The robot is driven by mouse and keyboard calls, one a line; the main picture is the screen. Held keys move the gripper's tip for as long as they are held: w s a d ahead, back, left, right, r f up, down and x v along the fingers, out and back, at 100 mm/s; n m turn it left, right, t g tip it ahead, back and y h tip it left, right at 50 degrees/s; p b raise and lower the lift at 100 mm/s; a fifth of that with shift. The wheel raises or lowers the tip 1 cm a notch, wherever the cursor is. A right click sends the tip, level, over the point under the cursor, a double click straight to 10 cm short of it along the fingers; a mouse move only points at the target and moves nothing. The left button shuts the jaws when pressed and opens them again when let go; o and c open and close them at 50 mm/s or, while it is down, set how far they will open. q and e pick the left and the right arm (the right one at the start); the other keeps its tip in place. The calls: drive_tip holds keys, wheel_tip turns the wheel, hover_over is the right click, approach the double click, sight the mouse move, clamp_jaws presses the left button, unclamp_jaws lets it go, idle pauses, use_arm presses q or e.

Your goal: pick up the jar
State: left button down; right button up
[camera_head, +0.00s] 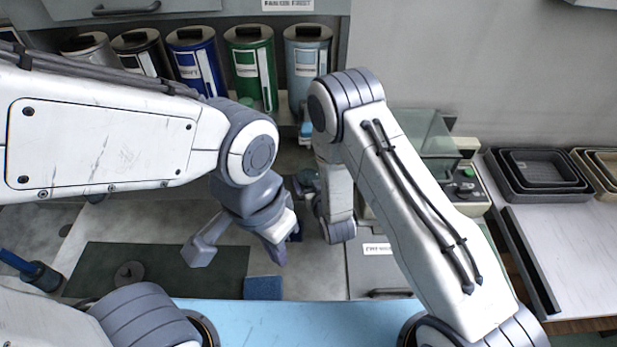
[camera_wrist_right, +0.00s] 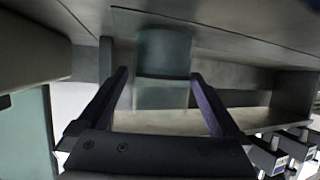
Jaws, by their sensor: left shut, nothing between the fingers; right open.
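A squat jar-like thing (camera_wrist_right: 163,52) with a dark grey-teal upper part and a paler, see-through lower part shows in the right wrist view. It lies in line with the space between the two dark fingers of my right gripper (camera_wrist_right: 158,74). The gripper is open, and I cannot tell whether its fingers touch the jar. In the head view my right arm largely hides that place, and I cannot pick out the jar there.
Several canisters, including a blue one (camera_head: 196,62) and a green one (camera_head: 251,62), stand in a row on the back shelf. A dark mat (camera_head: 165,268) and a blue block (camera_head: 262,288) lie on the worktop. Nested grey trays (camera_head: 540,172) sit on the right.

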sight(305, 169)
drive_tip(key=shift+w+a+p, duration=0.15)
drive_tip(key=shift+w+p, duration=0.2)
drive_tip(key=shift+w, duration=0.1)
drive_tip(key=p+x, duration=0.1)
drive_tip(key=x, duration=0.2)
drive_tip(key=shift+w+a, duration=0.1)
drive_tip(key=shift+a, duration=0.1)
drive_tip(key=shift+w+a+f, duration=0.1)
drive_tip(key=shift+w+f, duration=0.05)
drive_tip(key=shift+w, duration=0.25)
drive_tip(key=c, duration=1.3)
clamp_jaws()
drive_tip(key=shift+p, duration=0.3)
